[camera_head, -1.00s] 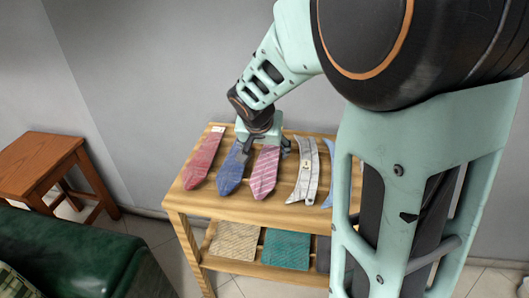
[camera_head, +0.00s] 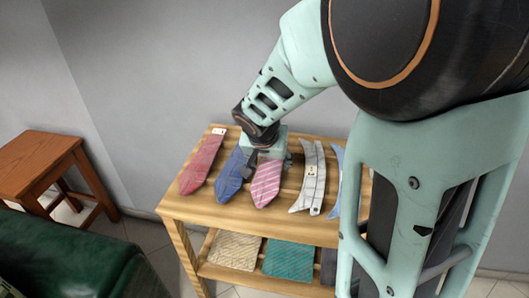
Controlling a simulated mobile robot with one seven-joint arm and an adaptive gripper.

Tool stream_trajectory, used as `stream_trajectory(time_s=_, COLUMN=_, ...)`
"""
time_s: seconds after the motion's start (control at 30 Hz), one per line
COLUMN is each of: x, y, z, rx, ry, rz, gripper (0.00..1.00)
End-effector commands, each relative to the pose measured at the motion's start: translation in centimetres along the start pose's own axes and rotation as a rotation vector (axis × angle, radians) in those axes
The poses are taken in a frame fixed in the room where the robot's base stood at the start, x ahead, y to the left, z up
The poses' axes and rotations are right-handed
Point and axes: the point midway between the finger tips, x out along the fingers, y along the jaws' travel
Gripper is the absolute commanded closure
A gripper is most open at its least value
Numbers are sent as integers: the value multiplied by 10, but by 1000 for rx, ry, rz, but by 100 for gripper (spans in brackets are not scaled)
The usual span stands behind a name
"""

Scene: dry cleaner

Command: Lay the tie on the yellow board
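My gripper (camera_head: 268,168) points down over the upper end of the pink striped tie (camera_head: 266,190) on the wooden table. Its fingers stand apart, one on each side of that tie, so it looks open. Its body hides the tie's top end, and I cannot tell whether the fingers touch the cloth. The blue tie (camera_head: 232,180) lies just to the left, close to the left finger. The red tie (camera_head: 203,162) lies further left. The yellow board (camera_head: 235,251), pale and textured, lies on the lower shelf at the left and looks bare.
A grey-white tie (camera_head: 311,182) and a light blue piece (camera_head: 337,172), partly behind my arm, lie to the right. A teal board (camera_head: 289,261) and a dark board (camera_head: 328,268) share the lower shelf (camera_head: 212,273). A wooden stool (camera_head: 35,160) and green seat (camera_head: 70,245) stand left.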

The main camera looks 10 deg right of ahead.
Motion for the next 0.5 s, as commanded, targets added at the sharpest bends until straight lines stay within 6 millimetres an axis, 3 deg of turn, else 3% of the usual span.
stream_trajectory(time_s=0.07, x=0, y=0, z=0, rx=0, ry=0, rz=0, gripper=56)
stream_trajectory(time_s=0.3, x=0, y=0, z=0, rx=0, ry=0, rz=0, gripper=82)
stream_trajectory(time_s=0.5, x=0, y=0, z=-1, rx=0, ry=0, rz=0, gripper=82)
